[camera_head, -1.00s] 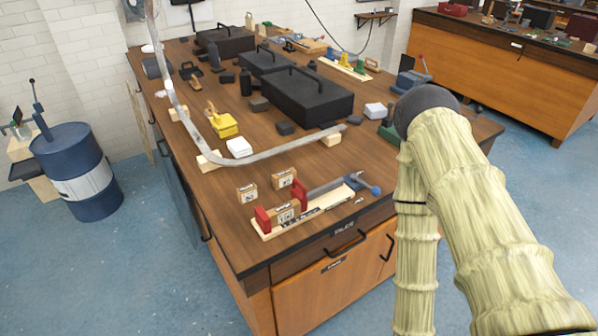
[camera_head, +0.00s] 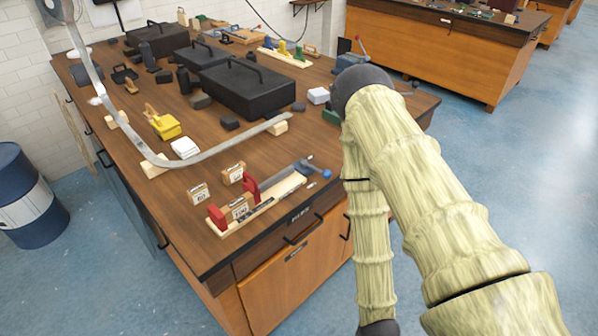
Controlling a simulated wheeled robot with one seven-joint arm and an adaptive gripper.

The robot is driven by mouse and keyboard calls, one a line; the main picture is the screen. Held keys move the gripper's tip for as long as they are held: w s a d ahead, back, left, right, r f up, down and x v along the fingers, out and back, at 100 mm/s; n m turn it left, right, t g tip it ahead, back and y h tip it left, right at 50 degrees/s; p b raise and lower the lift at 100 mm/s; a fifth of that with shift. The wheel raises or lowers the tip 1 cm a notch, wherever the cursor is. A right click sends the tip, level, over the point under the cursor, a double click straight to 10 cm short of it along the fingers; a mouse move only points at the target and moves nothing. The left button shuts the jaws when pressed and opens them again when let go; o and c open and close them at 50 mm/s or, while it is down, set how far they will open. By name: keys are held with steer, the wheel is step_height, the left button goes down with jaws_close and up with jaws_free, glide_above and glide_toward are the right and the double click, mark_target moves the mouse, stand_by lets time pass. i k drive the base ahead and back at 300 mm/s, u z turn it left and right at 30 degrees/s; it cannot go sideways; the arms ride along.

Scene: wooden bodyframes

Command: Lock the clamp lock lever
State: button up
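A clamp stands near the front edge of the bench, on a pale wooden board (camera_head: 283,193). It has two red jaws (camera_head: 251,188), with a small labelled wooden block (camera_head: 239,208) between them. A grey bar runs to the right and ends by a blue knob (camera_head: 327,173), which lies low beside the board. Which part is the lock lever, and whether it is locked, I cannot tell at this size. My pale arm bends at a dark joint to the right of the clamp and reaches down past the bench front. My gripper is not visible.
Two more labelled blocks (camera_head: 198,194) (camera_head: 232,174) stand behind the clamp. A long curved grey strip (camera_head: 215,152) rests on small wooden blocks. Black toolboxes (camera_head: 248,90) and a yellow object (camera_head: 166,127) are farther back. A blue drum (camera_head: 29,195) is at left; open floor lies at right.

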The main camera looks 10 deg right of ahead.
mark_target(326, 174)
steer(key=z, duration=1.5)
steer(key=k, duration=0.75)
steer(key=u, duration=1.3)
